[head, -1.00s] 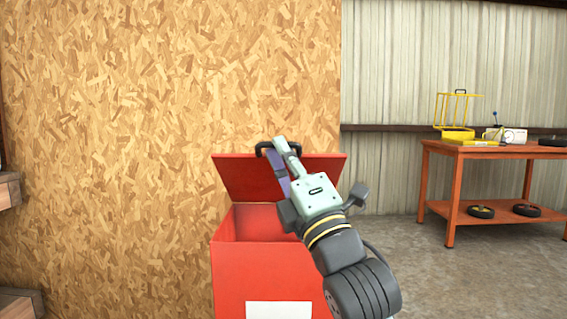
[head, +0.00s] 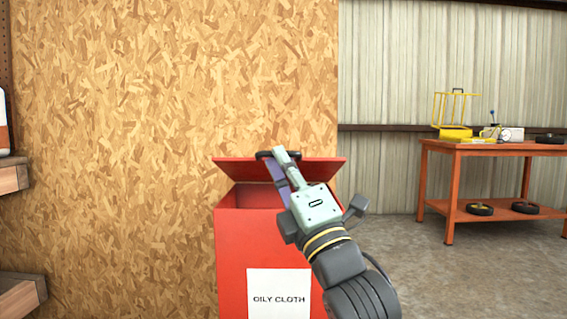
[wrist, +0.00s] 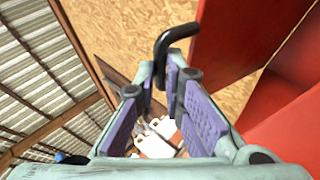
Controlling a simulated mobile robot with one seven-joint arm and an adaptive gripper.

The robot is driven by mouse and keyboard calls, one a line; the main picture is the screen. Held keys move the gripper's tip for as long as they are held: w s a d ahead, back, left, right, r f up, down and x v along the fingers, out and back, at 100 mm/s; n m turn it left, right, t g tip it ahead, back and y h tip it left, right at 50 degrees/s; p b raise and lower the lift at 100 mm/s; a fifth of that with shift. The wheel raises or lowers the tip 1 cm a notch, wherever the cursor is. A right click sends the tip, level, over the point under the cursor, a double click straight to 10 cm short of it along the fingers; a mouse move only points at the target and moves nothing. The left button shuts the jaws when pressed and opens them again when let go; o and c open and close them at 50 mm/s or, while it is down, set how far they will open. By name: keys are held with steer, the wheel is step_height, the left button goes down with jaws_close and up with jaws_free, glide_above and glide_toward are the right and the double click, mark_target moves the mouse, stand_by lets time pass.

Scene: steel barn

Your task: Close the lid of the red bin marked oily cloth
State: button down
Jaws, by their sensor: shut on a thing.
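The red bin (head: 240,260) stands against the chipboard wall, with a white label reading OILY CLOTH on its front. Its red lid (head: 232,166) is partly open, tilted up at the back with a gap above the bin's front rim. A black handle (wrist: 172,42) is on the lid's edge. My gripper (head: 274,160) is shut on the handle at the top middle of the lid. The wrist view shows the handle between the purple finger pads (wrist: 160,85). My arm hides the right part of the bin's opening.
An orange workbench (head: 480,147) with a yellow rack (head: 455,110) and wheels on its lower shelf stands at the back right. Wooden shelves (head: 14,178) stick out at the left edge. The concrete floor (head: 400,265) between bin and bench is clear.

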steer(key=c, duration=2)
jaws_free()
steer(key=shift+w+f+h, duration=0.3)
steer(key=shift+w+f, duration=0.35)
steer(key=shift+w, duration=0.1)
steer(key=shift+c, duration=0.2)
steer(key=o, duration=0.4)
steer(key=shift+s+r, duration=0.1)
steer(key=shift+r, duration=0.05)
steer(key=shift+c, duration=0.2)
steer(key=shift+s+r, duration=0.1)
steer(key=shift+r, duration=0.05)
